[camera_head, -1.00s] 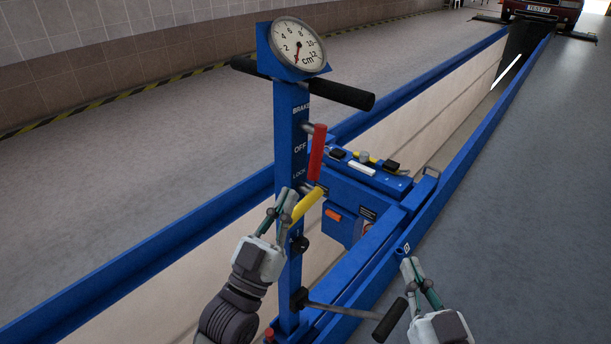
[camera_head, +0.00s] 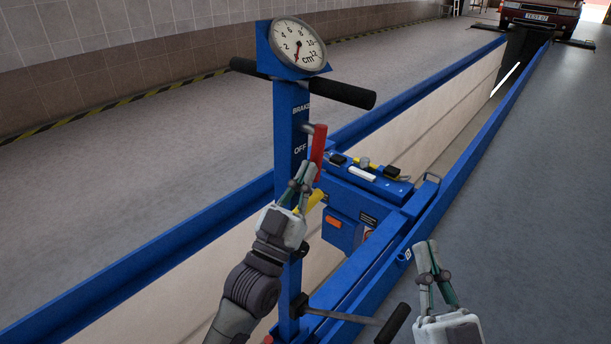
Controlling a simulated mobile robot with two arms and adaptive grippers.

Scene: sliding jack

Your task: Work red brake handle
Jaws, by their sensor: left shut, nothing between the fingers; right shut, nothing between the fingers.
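The red brake handle (camera_head: 318,148) stands upright on the right side of the blue column (camera_head: 288,112), near the BRAKE and OFF labels. My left gripper (camera_head: 305,166) is shut and empty, in front of the column. Its fingertips overlap the lower end of the red handle in the picture; I cannot tell whether they touch it. A yellow handle (camera_head: 315,199) shows just below, partly hidden by my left gripper. My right gripper (camera_head: 430,246) is shut and empty at the lower right, apart from the column.
A dial gauge (camera_head: 297,45) tops the column above a black crossbar (camera_head: 343,95). A lever with a black grip (camera_head: 393,323) juts out low on the right. The blue jack body (camera_head: 362,183) spans a pit with blue rails. A red car (camera_head: 541,14) stands far back.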

